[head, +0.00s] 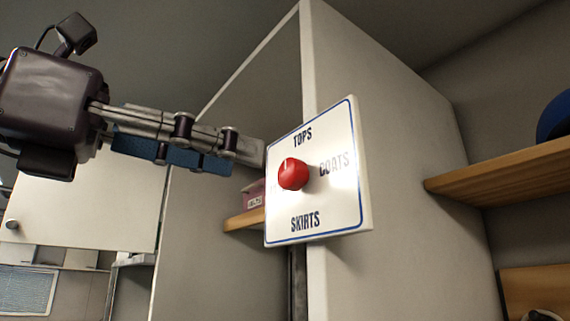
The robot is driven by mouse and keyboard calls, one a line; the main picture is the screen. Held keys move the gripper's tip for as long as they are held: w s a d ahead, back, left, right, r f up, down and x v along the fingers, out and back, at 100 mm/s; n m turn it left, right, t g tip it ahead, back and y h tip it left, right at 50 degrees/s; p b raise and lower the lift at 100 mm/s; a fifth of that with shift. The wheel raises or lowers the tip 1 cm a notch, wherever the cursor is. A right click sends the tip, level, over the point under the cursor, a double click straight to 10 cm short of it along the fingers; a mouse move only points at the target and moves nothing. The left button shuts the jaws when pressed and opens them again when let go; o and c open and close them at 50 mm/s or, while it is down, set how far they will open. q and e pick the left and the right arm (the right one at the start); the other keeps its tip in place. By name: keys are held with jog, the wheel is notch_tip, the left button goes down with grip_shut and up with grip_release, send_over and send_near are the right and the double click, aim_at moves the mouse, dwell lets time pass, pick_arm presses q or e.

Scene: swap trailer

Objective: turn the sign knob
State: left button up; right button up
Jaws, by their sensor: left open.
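A white square sign (340,205) with a blue border is mounted on the front edge of a tall cabinet. It reads TOPS at the top, COATS at the right and SKIRTS at the bottom; the word at the left is mostly hidden by glare and the knob. A round red knob (293,174) sits in the middle of the sign, with a small notch or mark near its top. My left gripper (250,152) comes in from the left, with its fingertips near the sign's left edge, apart from the knob. It is open and holds nothing visible. My right gripper is not in view.
The grey cabinet (390,130) stands behind the sign, its open compartment holding a wooden shelf (243,221) with a pink box (254,194). A wooden shelf (505,175) with a blue object (556,117) is at the right. The space in front of the sign looks clear.

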aim_at(285, 172)
pick_arm(q)
jog(key=p+x, duration=0.2)
jog(key=x, duration=0.4)
jog(key=shift+w+d, duration=0.15)
jog(key=shift+d, duration=0.1)
jog(key=shift+w+d, duration=0.2)
jog(key=shift+d, duration=0.15)
jog(key=shift+a, duration=0.1)
jog(key=shift+c, duration=0.3)
jog(key=c, duration=1.1)
